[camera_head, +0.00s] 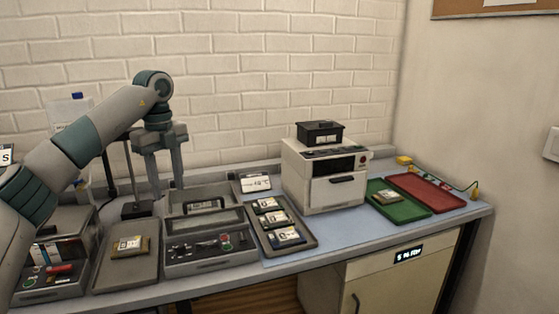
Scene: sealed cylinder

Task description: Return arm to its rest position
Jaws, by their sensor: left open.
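My left arm comes in from the left and bends down at the wrist. My left gripper (170,187) hangs pointing down above the back of the bench, near the grey open case. Its two fingers are apart and nothing shows between them. Whether it touches anything below cannot be told. My right gripper is not in view.
The bench (330,237) holds a grey case (210,258), a dark tray of cards (307,236), a grey tray (118,270), a white machine (325,180) with a black box (320,132) on top, a green tray (407,211) and a red tray (428,192). A wall stands behind.

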